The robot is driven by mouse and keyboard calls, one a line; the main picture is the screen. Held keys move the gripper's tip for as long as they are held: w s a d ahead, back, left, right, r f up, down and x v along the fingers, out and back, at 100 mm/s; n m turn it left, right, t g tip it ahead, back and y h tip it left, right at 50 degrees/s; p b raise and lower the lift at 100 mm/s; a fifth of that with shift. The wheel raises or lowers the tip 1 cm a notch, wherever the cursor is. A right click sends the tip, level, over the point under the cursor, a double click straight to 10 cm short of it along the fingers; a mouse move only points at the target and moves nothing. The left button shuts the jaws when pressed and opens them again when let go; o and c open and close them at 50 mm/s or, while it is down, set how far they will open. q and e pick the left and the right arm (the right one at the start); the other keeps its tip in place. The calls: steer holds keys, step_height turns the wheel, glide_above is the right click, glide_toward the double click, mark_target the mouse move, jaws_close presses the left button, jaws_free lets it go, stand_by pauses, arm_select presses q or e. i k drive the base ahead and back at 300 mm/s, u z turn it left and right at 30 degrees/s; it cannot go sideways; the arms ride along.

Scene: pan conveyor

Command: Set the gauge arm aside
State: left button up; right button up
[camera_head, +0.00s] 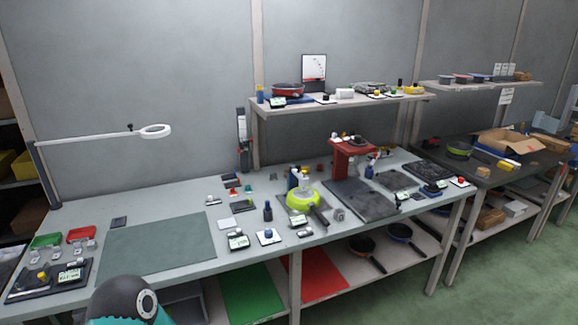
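A red stand (353,152) rises from the right half of the grey workbench (75,222), with small parts on its top. A dark plate (361,201) lies in front of it. I cannot tell for sure which part is the gauge arm; the red stand may carry it. A lime-green pan (303,201) sits left of the stand, its dark handle pointing to the front right. Bottles stand close behind or in the pan. Neither of my grippers is in view; only a dark, rounded part of my own arm shows at the bottom edge.
A grey-green mat (158,246) leaves the bench's left half largely clear. A magnifier lamp (155,131) reaches over the left end. Red (81,234) and green (46,240) trays lie at far left. A loaded shelf (330,103) hangs above; two pans (361,244) (399,231) lie below.

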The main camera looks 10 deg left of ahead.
mark_target(295, 169)
steer(key=u, duration=0.1)
steer(key=i, duration=1)
steer(key=z, duration=0.1)
